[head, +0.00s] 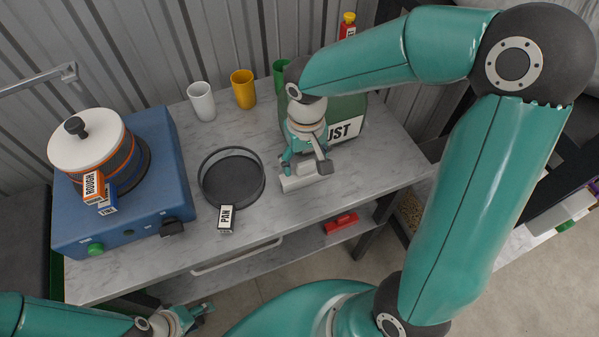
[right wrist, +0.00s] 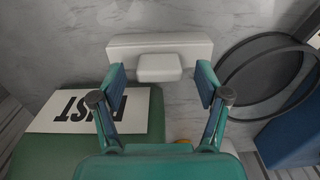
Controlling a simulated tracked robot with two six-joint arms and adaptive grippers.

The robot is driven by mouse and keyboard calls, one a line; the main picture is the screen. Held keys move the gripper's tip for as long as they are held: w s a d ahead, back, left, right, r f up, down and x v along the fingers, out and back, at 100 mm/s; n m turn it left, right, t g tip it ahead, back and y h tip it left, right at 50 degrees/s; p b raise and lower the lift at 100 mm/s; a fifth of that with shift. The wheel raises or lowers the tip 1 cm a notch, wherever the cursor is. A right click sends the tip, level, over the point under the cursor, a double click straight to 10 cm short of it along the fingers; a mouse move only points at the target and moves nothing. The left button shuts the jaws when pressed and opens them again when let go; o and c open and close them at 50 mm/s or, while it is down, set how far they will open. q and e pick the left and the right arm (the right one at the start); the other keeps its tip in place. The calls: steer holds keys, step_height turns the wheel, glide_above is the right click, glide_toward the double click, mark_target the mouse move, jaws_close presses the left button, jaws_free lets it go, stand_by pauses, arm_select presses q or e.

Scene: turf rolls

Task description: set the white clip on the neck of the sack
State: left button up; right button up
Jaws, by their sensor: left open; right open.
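A white bar-shaped piece (head: 297,183) with a raised block on it lies on the marble counter; it also shows in the right wrist view (right wrist: 160,48). It is the only white clip-like thing I see. My right gripper (head: 307,168) is open over it, and in the right wrist view its fingers (right wrist: 161,82) stand apart on either side of the raised block, not closed on it. I cannot make out a sack or its neck; a green container (head: 348,108) with a label ending in "UST" stands behind the gripper. My left gripper (head: 192,317) is open and empty at the bottom left.
A black round pan (head: 231,178) labelled PAN sits left of the white piece. A blue machine (head: 120,190) carries a stack with a white lid (head: 85,140). White (head: 202,101), yellow (head: 243,88) and green (head: 281,75) cups stand behind. A red thing (head: 341,223) lies on the lower shelf.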

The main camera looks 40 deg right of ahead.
steer(key=shift+f, duration=0.65)
steer(key=c, duration=1.3)
steer(key=shift+c, duration=0.2)
steer(key=shift+r, duration=0.15)
